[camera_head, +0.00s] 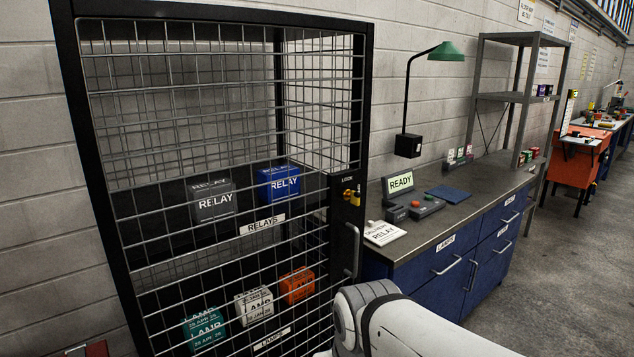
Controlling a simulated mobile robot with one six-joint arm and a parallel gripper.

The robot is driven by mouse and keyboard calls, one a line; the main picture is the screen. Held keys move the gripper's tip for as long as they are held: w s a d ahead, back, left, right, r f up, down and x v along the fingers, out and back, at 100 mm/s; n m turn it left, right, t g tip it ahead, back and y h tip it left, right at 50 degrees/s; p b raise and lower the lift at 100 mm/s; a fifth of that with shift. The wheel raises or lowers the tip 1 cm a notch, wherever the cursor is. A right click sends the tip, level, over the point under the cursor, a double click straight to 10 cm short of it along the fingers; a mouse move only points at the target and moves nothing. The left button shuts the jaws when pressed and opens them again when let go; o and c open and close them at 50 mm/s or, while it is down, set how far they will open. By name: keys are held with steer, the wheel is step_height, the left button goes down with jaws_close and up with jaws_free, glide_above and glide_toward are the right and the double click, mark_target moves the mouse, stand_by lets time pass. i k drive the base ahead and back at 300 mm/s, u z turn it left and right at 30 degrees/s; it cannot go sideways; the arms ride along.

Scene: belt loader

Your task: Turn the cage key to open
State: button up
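The wire cage (368,60) stands at the left with its black frame and mesh door, and the door looks shut. A yellow key (351,194) sits in the lock plate (342,228) on the door's right edge, under the word LOCK. I cannot tell which way the key is turned. A grey vertical door handle (352,250) is below the lock. A white arm link of mine shows at the bottom centre, below the handle. My gripper is outside the view.
Inside the cage are a grey relay box (212,203), a blue relay box (279,183) and several lamp boxes on the lower shelf. A blue-drawer workbench (470,262) with a READY display (399,183) stands right of the cage. The floor at right (575,275) is clear.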

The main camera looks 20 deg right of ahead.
mark_target(355, 196)
steer(key=z, duration=0.3)
steer(key=i, duration=0.75)
steer(key=z, duration=0.5)
steer(key=k, duration=0.8)
steer(key=z, duration=0.25)
steer(key=i, duration=0.8)
steer(key=u, duration=0.1)
